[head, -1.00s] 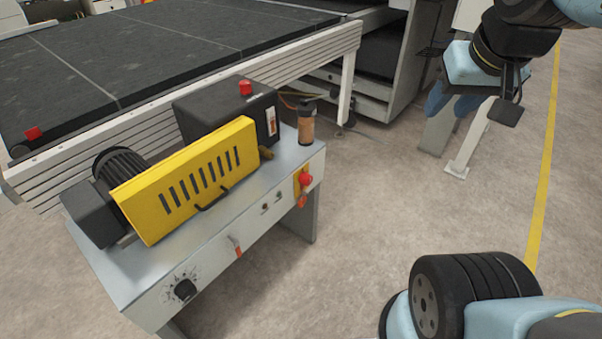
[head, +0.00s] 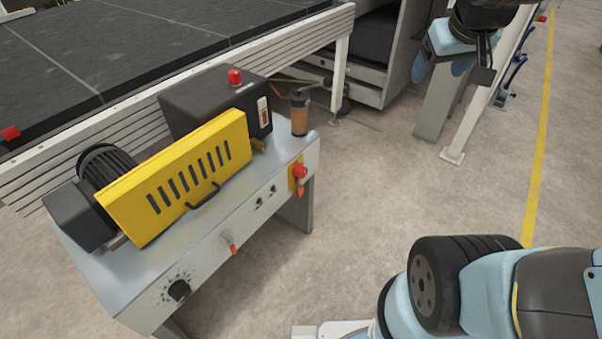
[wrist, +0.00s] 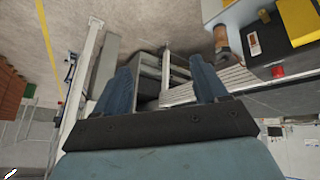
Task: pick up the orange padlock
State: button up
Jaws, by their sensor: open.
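A small orange piece, which looks like the padlock (head: 300,189), hangs below a red knob on a yellow plate at the right end of the machine's front panel. It is too small to make out its shackle. My gripper (head: 444,66) is high at the upper right of the head view, well apart from the padlock. In the wrist view my gripper (wrist: 163,84) shows two blue fingers spread wide with nothing between them. I cannot make out the padlock in the wrist view.
The machine bench (head: 225,245) carries a yellow slotted guard (head: 180,180), a black box with a red lamp (head: 235,77) and a brown-orange cylinder (head: 300,117). A large conveyor stands behind.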

jog(key=w+d+f+n+t, duration=0.1)
jog(key=w+f+n, duration=0.1)
jog(key=w+f, duration=0.5)
jog(key=w+f+n, duration=0.3)
jog(key=w, duration=0.7)
jog(key=w+a+f+n+t+y, duration=0.1)
jog(key=w+f+n, duration=0.1)
jog(key=w+f, duration=0.45)
jog(key=w+a+f+n+y, duration=0.1)
jog(key=w+f+n+y, duration=0.2)
jog(key=f, duration=0.6)
jog(key=n+y, duration=0.5)
jog(key=y, duration=0.3)
send_near(299, 189)
jog(key=w+a+f, duration=0.4)
jog(key=w, duration=0.1)
jog(key=shift+w, duration=0.35)
